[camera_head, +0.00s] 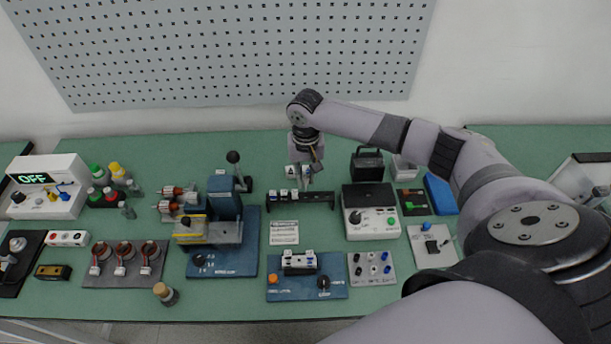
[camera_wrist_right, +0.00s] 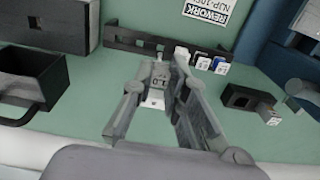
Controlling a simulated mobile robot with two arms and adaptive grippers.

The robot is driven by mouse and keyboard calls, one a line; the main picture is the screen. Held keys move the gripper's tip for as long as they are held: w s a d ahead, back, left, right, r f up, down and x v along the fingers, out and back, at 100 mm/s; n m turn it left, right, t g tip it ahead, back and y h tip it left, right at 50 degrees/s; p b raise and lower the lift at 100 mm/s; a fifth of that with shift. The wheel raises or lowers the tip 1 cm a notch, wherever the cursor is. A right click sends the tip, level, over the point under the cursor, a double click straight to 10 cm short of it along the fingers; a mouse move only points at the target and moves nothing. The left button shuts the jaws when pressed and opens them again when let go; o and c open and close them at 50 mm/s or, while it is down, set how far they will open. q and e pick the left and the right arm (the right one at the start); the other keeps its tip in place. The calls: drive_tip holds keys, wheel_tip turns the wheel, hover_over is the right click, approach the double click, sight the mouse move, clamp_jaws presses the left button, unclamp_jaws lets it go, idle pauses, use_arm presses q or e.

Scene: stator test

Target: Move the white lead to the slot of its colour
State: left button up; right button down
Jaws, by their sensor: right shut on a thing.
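My right gripper (camera_head: 314,168) is above the bench, just behind the dark slot rail. In the right wrist view, the gripper (camera_wrist_right: 168,78) is shut on a small pale piece (camera_wrist_right: 153,100), which looks like the white lead; the fingers hide much of it. The dark rail (camera_head: 318,198) lies in front of the gripper and crosses the top of the wrist view (camera_wrist_right: 125,40). My left gripper is not in view.
A grey meter (camera_head: 371,213) and a printed card (camera_head: 284,232) lie in front. Green bench top is free behind the rail.

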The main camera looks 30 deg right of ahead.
drive_tip(key=shift+w+f+b, duration=0.1)
drive_tip(key=shift+f+b, duration=0.4)
drive_tip(key=shift+f, duration=0.3)
drive_tip(key=shift+r+p, duration=0.4)
drive_tip(key=shift+a+f+p, duration=0.1)
drive_tip(key=shift+p, duration=0.35)
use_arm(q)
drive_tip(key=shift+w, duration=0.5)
use_arm(e)
drive_tip(key=shift+f, duration=0.15)
use_arm(q)
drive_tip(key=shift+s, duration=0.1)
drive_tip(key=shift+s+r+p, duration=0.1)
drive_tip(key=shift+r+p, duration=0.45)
drive_tip(key=shift+p, duration=0.1)
use_arm(e)
drive_tip(key=shift+f, duration=0.55)
drive_tip(key=shift+f, duration=0.1)
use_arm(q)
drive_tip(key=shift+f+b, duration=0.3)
use_arm(e)
drive_tip(key=shift+f, duration=0.95)
